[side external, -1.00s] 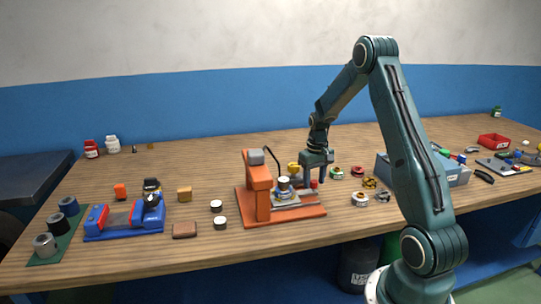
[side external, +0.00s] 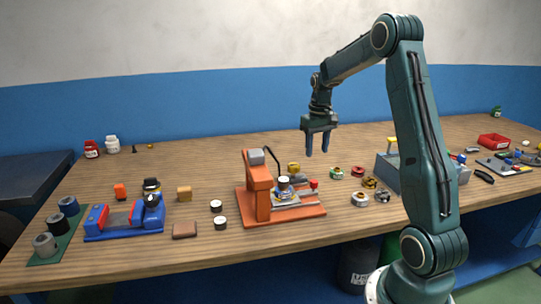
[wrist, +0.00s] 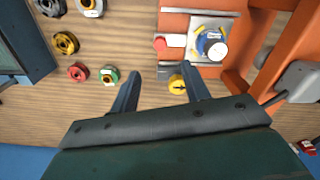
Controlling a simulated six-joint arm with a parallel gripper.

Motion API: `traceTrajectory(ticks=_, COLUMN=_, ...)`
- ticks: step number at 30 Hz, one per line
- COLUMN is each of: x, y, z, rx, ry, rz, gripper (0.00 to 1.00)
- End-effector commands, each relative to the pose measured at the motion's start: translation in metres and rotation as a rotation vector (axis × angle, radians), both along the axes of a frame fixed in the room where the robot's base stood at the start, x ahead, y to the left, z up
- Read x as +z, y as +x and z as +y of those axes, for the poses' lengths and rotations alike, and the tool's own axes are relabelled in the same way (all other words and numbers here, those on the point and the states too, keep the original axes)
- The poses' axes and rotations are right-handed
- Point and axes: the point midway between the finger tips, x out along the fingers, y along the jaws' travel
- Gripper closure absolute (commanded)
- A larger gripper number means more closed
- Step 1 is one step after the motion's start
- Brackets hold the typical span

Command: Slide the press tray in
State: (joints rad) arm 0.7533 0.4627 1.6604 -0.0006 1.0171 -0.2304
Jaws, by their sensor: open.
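The orange press (side external: 258,196) stands mid-table. Its grey press tray (side external: 301,201) lies on the orange base and also shows in the wrist view (wrist: 205,61). A blue holder (wrist: 204,38) with a round white-topped piece (wrist: 217,50) sits on the tray. The red knob (side external: 314,184) is at the tray's outer end, to the right; the wrist view shows it too (wrist: 160,43). My gripper (side external: 317,154) is open and empty, raised above the table and apart from the knob. Its two fingers also show in the wrist view (wrist: 161,70).
A yellow piece (wrist: 177,84) stands beside the press, seen between my fingers in the wrist view. A blue-and-red fixture (side external: 126,220) stands left.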

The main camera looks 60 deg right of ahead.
Motion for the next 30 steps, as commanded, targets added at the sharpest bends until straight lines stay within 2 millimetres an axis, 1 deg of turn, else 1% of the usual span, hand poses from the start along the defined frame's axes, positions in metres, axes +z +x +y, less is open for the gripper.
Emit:
traceTrajectory(ticks=1, x=0.006, y=0.000, z=0.000, rx=0.000, ry=-0.002, rz=-0.002, gripper=0.54)
traceTrajectory(ticks=3, x=0.012, y=0.000, z=0.000, rx=0.000, ry=-0.001, rz=-0.002, gripper=0.54)
traceTrajectory(ticks=6, x=0.017, y=0.000, z=0.000, rx=0.000, ry=0.000, rz=-0.001, gripper=0.54)
traceTrajectory(ticks=22, x=0.020, y=0.000, z=0.000, rx=0.016, ry=0.000, rz=0.000, gripper=0.54)
traceTrajectory(ticks=26, x=0.020, y=0.000, z=0.000, rx=0.077, ry=0.000, rz=0.000, gripper=0.54)
traceTrajectory(ticks=30, x=0.021, y=0.000, z=0.000, rx=0.203, ry=0.000, rz=0.000, gripper=0.54)
